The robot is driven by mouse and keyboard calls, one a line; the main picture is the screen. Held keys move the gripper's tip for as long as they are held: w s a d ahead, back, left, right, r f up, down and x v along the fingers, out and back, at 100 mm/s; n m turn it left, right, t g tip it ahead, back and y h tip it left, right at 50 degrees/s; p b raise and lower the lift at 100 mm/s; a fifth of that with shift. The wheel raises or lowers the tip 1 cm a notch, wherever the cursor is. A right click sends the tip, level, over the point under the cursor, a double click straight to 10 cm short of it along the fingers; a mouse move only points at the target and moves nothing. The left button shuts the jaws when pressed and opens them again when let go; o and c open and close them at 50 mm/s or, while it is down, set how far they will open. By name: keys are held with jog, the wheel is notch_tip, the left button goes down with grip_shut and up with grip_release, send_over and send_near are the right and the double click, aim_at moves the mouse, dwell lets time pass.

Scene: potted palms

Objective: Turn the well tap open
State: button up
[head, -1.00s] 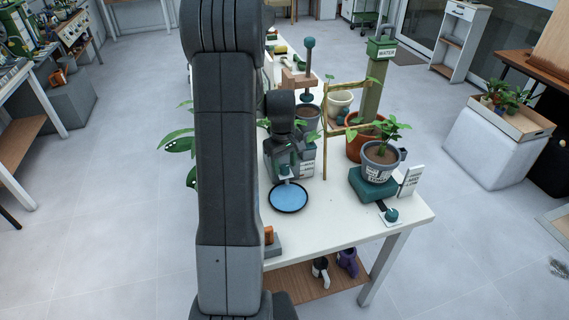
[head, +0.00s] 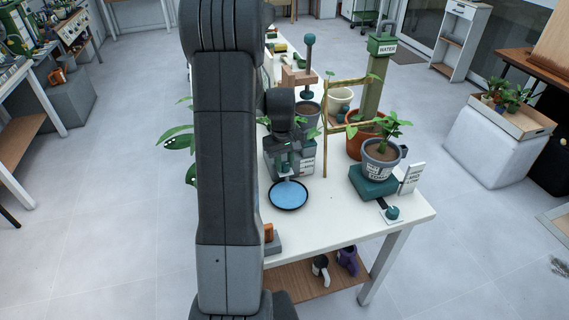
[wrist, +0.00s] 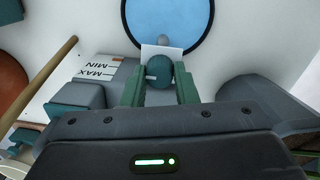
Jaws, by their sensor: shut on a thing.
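The well tap's round teal knob (wrist: 159,73), with a small pale mark on it, is between the two green fingers of my gripper (wrist: 160,66) in the wrist view. The fingers are shut on its sides. A grey box with a MIN and MAX scale (wrist: 104,68) is beside the left finger. A round dark-rimmed basin of blue water (wrist: 168,18) lies just beyond the knob; it also shows in the head view (head: 288,195). In the head view my gripper (head: 286,170) is low behind the basin, and the knob is largely hidden there.
A potted plant (head: 381,160) stands on a teal block at the right of the white table (head: 335,220). A wooden frame (head: 325,130) and a green WATER post (head: 374,80) stand behind. Front table space is mostly clear.

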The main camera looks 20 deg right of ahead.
aim_at(283, 164)
jog(key=o, duration=1)
jog(key=r, duration=1.4)
jog(key=shift+a+b, duration=0.25)
jog(key=shift+b, duration=0.15)
jog(key=shift+f, duration=0.1)
jog(key=f, duration=0.9)
jog(key=f+p, duration=0.1)
jog(key=f, duration=0.4)
jog(key=shift+d, duration=0.25)
jog(key=shift+r, duration=0.15)
